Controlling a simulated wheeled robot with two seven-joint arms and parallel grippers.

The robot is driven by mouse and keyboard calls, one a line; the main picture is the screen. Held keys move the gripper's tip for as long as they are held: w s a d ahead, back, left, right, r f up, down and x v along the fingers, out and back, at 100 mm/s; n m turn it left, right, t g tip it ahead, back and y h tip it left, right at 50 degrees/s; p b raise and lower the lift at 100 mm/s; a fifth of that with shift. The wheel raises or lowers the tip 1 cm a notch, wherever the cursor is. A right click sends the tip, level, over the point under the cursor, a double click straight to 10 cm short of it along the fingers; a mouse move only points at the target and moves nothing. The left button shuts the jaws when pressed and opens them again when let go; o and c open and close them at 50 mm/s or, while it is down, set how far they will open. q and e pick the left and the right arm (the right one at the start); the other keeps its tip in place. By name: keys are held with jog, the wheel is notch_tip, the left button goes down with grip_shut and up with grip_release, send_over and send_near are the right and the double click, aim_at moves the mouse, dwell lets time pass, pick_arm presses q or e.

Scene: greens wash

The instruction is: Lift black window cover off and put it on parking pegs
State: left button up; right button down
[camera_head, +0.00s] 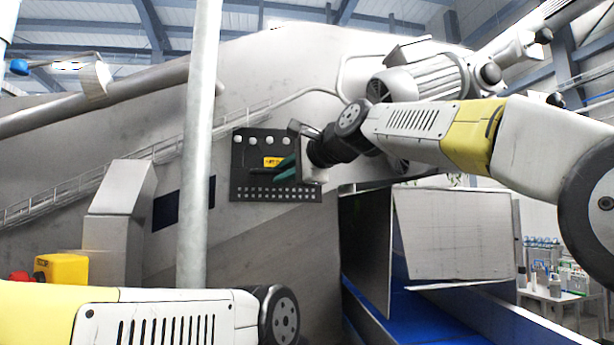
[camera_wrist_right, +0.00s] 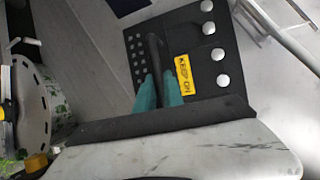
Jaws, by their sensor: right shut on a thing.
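The black window cover (camera_head: 247,180) is upright against the grey machine wall, with a yellow label, a row of round light knobs along its top and rows of small holes along its bottom. I cannot tell whether it touches the wall or whether the knobs are pegs. My right gripper (camera_head: 287,166) is in front of the cover. In the right wrist view its teal fingers (camera_wrist_right: 159,93) are shut on the cover's dark handle (camera_wrist_right: 154,52); the cover (camera_wrist_right: 222,84) fills the middle there. A dark rectangular opening (camera_head: 166,211) shows left of the cover, partly behind a pole. My left gripper is out of view.
A vertical grey pole (camera_head: 200,130) stands in front of the machine. A yellow box with a red button (camera_head: 62,268) is at lower left. A motor (camera_head: 425,80) and a metal chute panel (camera_head: 450,235) above a blue belt (camera_head: 440,315) are at right.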

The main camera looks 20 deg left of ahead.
aim_at(285, 153)
jog(key=shift+r, duration=1.85)
jog(key=shift+r, duration=0.2)
jog(key=shift+s+d, duration=0.1)
jog(key=shift+s, duration=0.05)
jog(key=shift+s+d, duration=0.35)
jog(key=shift+s, duration=0.3)
jog(key=shift+s+d, duration=0.1)
jog(key=shift+s+d, duration=0.45)
jog(key=shift+s, duration=0.35)
jog(key=shift+s+d, duration=0.45)
jog(key=shift+s, duration=0.3)
jog(key=shift+s+d, duration=0.15)
jog(key=shift+s, duration=0.05)
jog(key=s+d, duration=0.3)
jog(key=s, duration=0.2)
jog(key=shift+s+d, duration=0.2)
jog(key=shift+s, duration=0.1)
dwell(0.7)
